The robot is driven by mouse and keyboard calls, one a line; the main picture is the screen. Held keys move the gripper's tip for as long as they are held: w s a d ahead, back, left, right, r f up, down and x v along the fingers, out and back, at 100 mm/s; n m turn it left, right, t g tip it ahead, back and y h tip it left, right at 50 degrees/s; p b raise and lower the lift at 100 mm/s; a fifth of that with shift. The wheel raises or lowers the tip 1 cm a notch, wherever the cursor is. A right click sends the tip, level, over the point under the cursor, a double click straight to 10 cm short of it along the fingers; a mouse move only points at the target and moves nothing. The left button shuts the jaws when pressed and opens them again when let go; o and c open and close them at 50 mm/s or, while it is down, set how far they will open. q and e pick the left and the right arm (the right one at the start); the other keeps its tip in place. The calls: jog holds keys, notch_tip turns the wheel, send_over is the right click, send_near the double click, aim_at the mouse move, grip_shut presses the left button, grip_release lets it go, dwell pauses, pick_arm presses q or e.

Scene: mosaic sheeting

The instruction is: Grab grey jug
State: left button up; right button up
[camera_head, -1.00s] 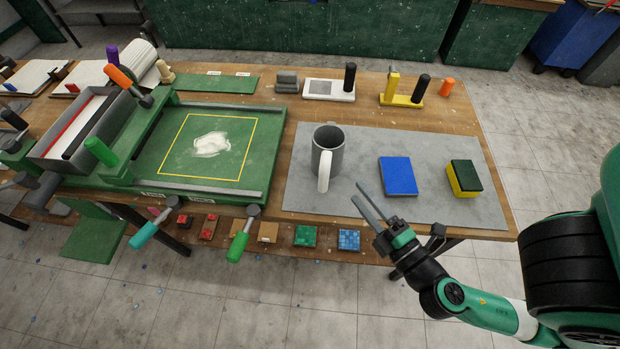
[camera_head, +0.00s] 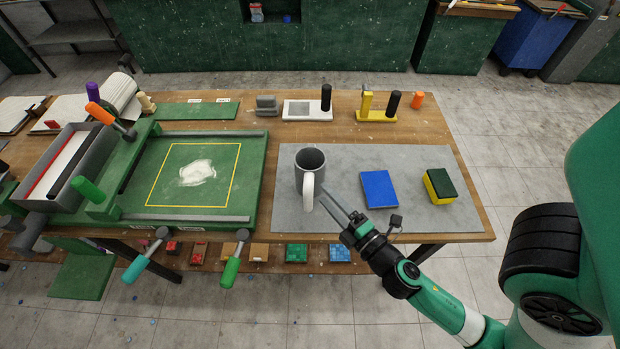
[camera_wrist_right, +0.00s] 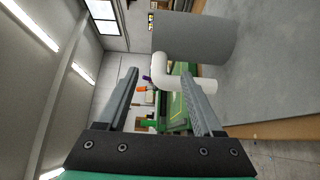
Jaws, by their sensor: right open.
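The grey jug (camera_head: 309,165) stands upright on the grey mat (camera_head: 400,212), with its white handle (camera_head: 308,192) facing the front of the table. My right gripper (camera_head: 334,200) is open, its two fingers pointing at the jug from the front right, close to the handle. In the right wrist view the jug's grey body (camera_wrist_right: 193,38) is ahead, and its white handle (camera_wrist_right: 185,78) shows between the open fingers (camera_wrist_right: 166,95). I cannot tell whether a finger touches the handle. The left gripper is not in view.
A blue block (camera_head: 378,189) and a yellow-green sponge (camera_head: 439,187) lie on the mat right of the jug. A green press board (camera_head: 190,205) with levers is to the left. Small tools, including a yellow stand (camera_head: 375,115), line the back.

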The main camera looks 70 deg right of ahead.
aim_at(315, 183)
jog(key=p+x, duration=0.3)
jog(key=x, duration=0.2)
jog(key=shift+w+d, duration=0.2)
jog(key=shift+w, duration=0.1)
grip_shut()
dwell(1.1)
